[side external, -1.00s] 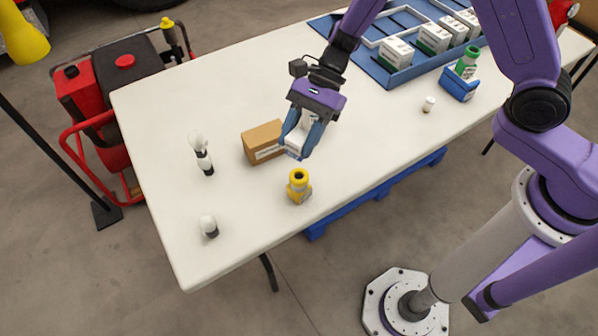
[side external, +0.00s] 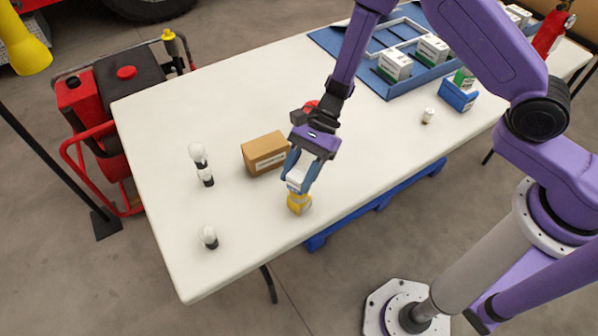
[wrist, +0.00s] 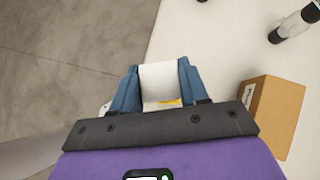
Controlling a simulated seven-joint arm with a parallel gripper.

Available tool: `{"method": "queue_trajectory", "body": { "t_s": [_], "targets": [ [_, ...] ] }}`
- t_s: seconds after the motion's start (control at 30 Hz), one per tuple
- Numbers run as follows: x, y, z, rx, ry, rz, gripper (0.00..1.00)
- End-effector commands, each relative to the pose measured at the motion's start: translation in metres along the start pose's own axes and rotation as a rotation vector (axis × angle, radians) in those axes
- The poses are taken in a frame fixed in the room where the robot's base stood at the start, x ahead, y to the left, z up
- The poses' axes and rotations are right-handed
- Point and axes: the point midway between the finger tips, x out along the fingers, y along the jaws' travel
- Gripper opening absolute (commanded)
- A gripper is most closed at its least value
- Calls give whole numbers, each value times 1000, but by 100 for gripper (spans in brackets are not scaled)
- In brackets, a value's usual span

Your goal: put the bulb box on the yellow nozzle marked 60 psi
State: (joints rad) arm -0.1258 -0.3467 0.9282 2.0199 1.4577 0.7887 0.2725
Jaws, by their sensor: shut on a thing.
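My gripper (side external: 297,180) is shut on a small white box, the bulb box (side external: 297,184), and holds it directly above the yellow nozzle (side external: 299,203) near the table's front edge. In the wrist view the white bulb box (wrist: 160,82) sits between the two blue fingers, with a sliver of yellow (wrist: 168,102) at its lower edge. The box hides the top of the nozzle, so I cannot tell whether they touch. The nozzle's marking cannot be read.
A brown carton (side external: 265,153) stands close behind and left of my gripper. Several black-and-white bulbs (side external: 209,237) stand at the table's left. A blue tray (side external: 400,82) with white boxes is at the back right. A small white item (side external: 428,116) stands at right.

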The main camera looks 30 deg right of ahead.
Motion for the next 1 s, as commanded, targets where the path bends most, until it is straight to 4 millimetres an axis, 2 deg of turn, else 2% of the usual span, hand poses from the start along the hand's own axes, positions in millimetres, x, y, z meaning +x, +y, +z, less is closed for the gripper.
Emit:
{"method": "queue_trajectory", "body": {
  "t_s": [0.17,0.2,0.27,0.67,0.77,1.0],
  "targets": [
    [2,0,-2,1,0,1,14],
    [2,0,-2,1,0,1,51],
    [2,0,-2,0,0,1,70],
    [-3,0,1,0,0,-1,70],
    [-15,0,0,0,-1,-2,70],
    [-62,-1,1,-1,-1,-5,70]
  ]
}}
